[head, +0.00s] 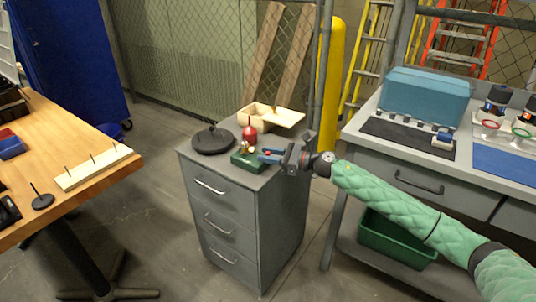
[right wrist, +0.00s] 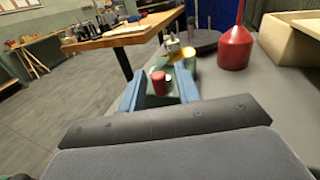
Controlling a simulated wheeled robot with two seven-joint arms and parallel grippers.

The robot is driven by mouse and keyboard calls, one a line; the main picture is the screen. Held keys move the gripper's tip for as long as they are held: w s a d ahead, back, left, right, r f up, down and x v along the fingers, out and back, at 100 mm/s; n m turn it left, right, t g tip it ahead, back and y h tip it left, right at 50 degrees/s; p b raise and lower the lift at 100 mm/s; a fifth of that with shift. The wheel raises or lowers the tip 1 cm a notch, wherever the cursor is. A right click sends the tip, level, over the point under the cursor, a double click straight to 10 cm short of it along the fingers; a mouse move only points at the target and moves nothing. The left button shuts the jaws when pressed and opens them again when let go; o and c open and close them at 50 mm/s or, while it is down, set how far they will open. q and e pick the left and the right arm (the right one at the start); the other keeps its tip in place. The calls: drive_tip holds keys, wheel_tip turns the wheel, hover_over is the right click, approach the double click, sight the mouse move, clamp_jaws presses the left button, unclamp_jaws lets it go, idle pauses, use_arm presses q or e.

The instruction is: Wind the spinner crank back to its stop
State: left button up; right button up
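A small green box (head: 245,160), which looks like the spinner's body, sits on top of the grey cabinet (head: 228,170) near its front right edge. A red knob (right wrist: 159,83), seemingly the crank's handle, stands upright at its near side in the right wrist view. A yellow and white piece (right wrist: 176,50) shows just beyond it. My right gripper (head: 268,156) reaches in from the right. Its blue fingers are apart, one on each side of the red knob (right wrist: 160,92), with gaps showing; I see no clear contact. The crank arm under the knob is hidden. My left gripper is out of view.
A dark round disc (head: 212,140), a red cone-shaped can (head: 249,133) and an open wooden box (head: 270,117) stand behind the green box. A wooden table (head: 100,185) is at the left, a grey workbench (head: 350,130) at the right.

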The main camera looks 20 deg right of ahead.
drive_tip(key=shift+a, duration=0.1)
drive_tip(key=shift+w, duration=0.1)
clamp_jaws()
